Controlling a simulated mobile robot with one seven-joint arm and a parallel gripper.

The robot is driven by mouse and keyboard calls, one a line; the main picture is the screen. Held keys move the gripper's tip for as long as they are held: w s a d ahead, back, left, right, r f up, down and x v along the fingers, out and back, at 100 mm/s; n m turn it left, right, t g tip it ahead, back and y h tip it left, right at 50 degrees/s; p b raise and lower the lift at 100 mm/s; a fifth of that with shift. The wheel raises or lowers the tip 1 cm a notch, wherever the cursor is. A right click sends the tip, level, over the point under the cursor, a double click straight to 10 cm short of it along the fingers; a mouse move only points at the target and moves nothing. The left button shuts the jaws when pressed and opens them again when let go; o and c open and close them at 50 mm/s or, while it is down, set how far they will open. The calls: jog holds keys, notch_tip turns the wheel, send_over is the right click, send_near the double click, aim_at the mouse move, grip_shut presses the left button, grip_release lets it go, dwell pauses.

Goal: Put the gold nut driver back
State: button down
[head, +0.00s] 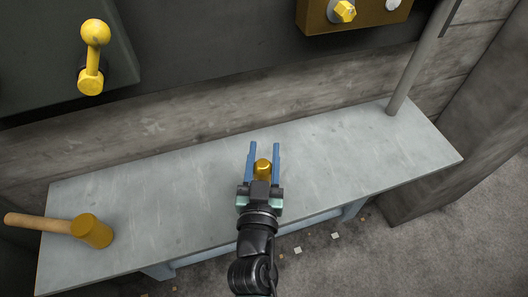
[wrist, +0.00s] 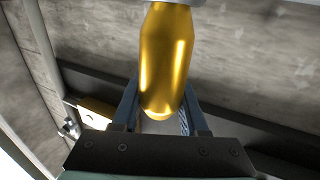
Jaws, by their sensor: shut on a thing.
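The gold nut driver (head: 263,168) is between the two blue fingers of my gripper (head: 264,148), over the middle of the grey bench. In the wrist view its smooth, rounded gold handle (wrist: 167,60) fills the upper middle, with a finger on either side. My gripper is shut on it. The driver's shaft and tip are not seen. I cannot tell whether the driver touches the bench top.
The grey bench (head: 360,150) is mostly bare. A mallet (head: 92,231) with a wooden handle lies at its left end. A pole (head: 415,60) stands at the right end. A yellow lever (head: 92,60) and a brown box (head: 350,18) with a yellow bolt are on the wall behind.

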jog(key=shift+c, duration=1.8)
grip_release()
jog(key=shift+f, duration=0.15)
jog(key=shift+s, duration=0.25)
jog(key=s+a+b, duration=0.1)
jog(key=s+b, duration=0.3)
jog(key=s, duration=0.8)
jog(key=shift+s+b, duration=0.2)
jog(key=shift+b, duration=0.15)
